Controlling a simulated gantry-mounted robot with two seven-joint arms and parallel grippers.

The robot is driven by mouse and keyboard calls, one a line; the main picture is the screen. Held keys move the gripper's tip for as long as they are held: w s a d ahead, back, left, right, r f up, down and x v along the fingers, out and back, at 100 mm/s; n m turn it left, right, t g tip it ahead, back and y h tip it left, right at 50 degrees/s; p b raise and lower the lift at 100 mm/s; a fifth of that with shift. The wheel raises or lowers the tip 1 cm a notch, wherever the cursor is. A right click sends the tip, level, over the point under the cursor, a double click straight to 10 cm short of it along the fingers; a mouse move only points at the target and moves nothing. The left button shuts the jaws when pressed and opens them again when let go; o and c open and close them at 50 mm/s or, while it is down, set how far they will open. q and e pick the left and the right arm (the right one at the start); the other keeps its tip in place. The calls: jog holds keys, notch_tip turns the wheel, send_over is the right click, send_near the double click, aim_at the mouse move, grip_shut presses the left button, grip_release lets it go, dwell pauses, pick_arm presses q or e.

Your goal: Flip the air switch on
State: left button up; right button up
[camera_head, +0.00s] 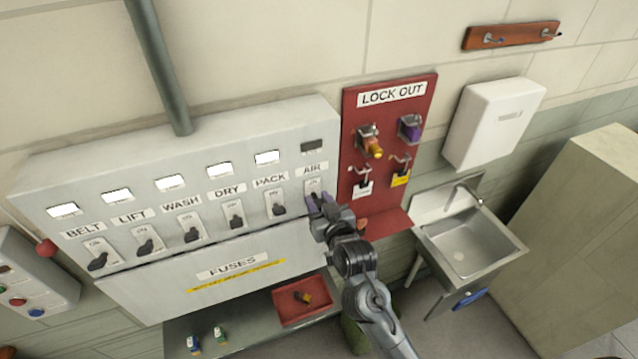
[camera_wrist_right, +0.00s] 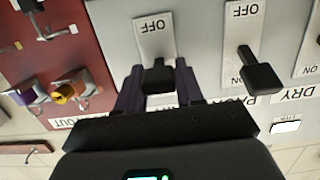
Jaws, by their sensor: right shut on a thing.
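The air switch (camera_head: 312,186) is the rightmost switch on the grey panel, under the AIR label. The lamp window (camera_head: 311,145) above it is dark, while the other windows are lit. My right gripper (camera_head: 318,204) is at this switch, its purple fingers covering much of it. In the right wrist view, which is upside down, my right gripper (camera_wrist_right: 160,82) is shut on the black air switch lever (camera_wrist_right: 158,78). The OFF mark on its plate (camera_wrist_right: 153,28) shows; the ON end is hidden, and I cannot tell the lever's exact setting. My left gripper is out of view.
The pack switch (camera_head: 275,203) is close to the left, its black lever (camera_wrist_right: 262,76) near ON. A red lock-out board (camera_head: 389,120) with padlocks and tags stands close to the right. A red tray (camera_head: 290,316) lies below, and a sink (camera_head: 470,240) is farther right.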

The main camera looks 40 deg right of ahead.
jog(key=shift+w+r+g+p, duration=0.1)
jog(key=shift+r+g+p, duration=0.55)
jog(key=shift+g+p, duration=0.25)
jog(key=shift+y+p, duration=0.3)
jog(key=shift+y, duration=0.1)
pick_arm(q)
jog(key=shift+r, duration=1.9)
pick_arm(e)
jog(key=shift+w+d+r+g+y, duration=0.1)
jog(key=shift+w+g+y, duration=0.05)
jog(key=shift+g, duration=0.5)
jog(key=shift+w+d+r+g+y, duration=0.1)
jog(key=shift+g+y, duration=0.05)
jog(key=shift+g, duration=0.5)
jog(key=o, duration=1)
jog(key=shift+c, duration=0.2)
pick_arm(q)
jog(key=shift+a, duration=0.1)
